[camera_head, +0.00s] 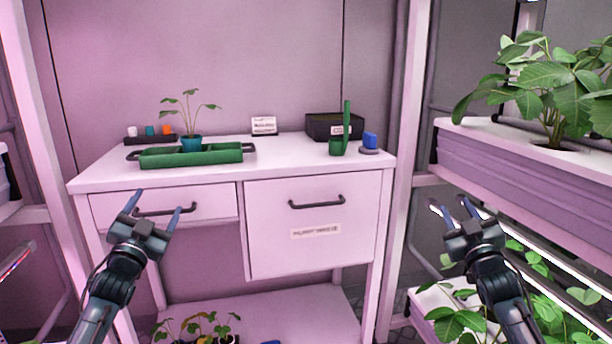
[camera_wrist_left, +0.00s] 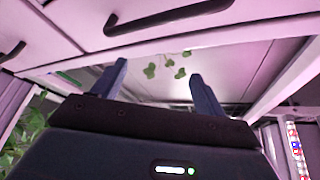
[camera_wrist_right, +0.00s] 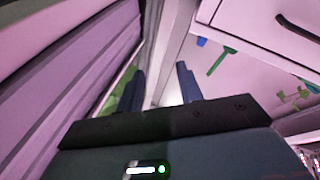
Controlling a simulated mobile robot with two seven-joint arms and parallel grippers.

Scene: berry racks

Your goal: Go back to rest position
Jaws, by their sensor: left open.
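My left gripper (camera_head: 157,204) is open and empty in front of the desk's left drawer, near its dark handle (camera_head: 166,211). Its two blue fingers stand apart in the left wrist view (camera_wrist_left: 157,85), with nothing between them. My right gripper (camera_head: 459,208) is held in front of the right-hand rack, to the right of the desk. Its fingers stand apart with nothing between them in the right wrist view (camera_wrist_right: 161,88).
The pink-lit desk (camera_head: 290,163) carries a green tray (camera_head: 190,157), a potted seedling (camera_head: 190,143), a black box (camera_head: 322,127) and a blue item (camera_head: 370,140). Leafy plants (camera_head: 560,95) fill the right rack (camera_head: 520,165). Small plants (camera_head: 205,326) sit on the lower shelf (camera_head: 300,310).

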